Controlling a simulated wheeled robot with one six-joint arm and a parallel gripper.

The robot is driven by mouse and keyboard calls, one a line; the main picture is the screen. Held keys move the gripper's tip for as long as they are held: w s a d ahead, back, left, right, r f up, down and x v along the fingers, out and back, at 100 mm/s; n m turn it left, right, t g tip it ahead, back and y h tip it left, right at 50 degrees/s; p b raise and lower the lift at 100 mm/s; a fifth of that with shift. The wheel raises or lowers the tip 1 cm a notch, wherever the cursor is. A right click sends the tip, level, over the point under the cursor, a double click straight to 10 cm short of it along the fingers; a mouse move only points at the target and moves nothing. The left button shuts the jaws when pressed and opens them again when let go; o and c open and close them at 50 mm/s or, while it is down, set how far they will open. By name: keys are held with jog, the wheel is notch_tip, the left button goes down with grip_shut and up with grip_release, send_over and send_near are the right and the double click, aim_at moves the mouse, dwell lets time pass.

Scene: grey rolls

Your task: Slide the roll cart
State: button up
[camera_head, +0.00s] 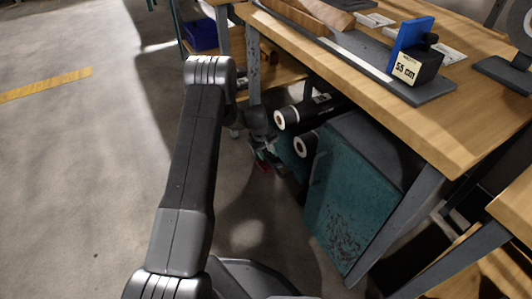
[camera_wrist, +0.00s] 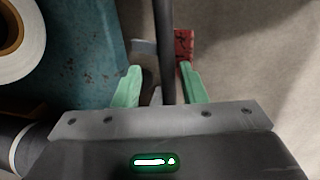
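The roll cart (camera_head: 345,205) has a worn teal side panel and stands under the wooden workbench. Dark rolls with pale ends (camera_head: 281,120) stick out of it. The wrist view shows its rust-specked teal panel (camera_wrist: 88,45) and a white roll with a brown core (camera_wrist: 38,30) at left. My gripper (camera_head: 264,150) is low beside the cart's far end, small and partly hidden in the head view. In the wrist view its two green fingers (camera_wrist: 159,75) stand apart on either side of a dark bar (camera_wrist: 165,35). A gap shows on both sides of the bar.
The workbench (camera_head: 460,140) overhangs the cart, with a sloping grey leg (camera_head: 390,235) near its front. A blue bin (camera_head: 201,35) is at the back. Open concrete floor (camera_head: 80,160) lies left.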

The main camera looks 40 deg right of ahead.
notch_tip(320, 180, up, 14)
jog(key=a+p, duration=0.2)
jog(key=p, duration=0.2)
jog(key=shift+w+a+f, duration=0.25)
jog(key=shift+w+a, duration=0.05)
jog(key=shift+a, duration=0.05)
jog(key=shift+f, duration=0.1)
jog(key=f+b, duration=0.1)
jog(key=f, duration=0.3)
jog(key=d+f+b, duration=0.1)
jog(key=f, duration=0.4)
jog(key=d+f+b, duration=0.1)
jog(key=f+b, duration=0.1)
jog(key=f, duration=0.2)
jog(key=shift+s+d+f, duration=0.2)
jog(key=shift+s+f, duration=0.05)
jog(key=shift+w+a+r, duration=0.1)
jog(key=shift+a, duration=0.05)
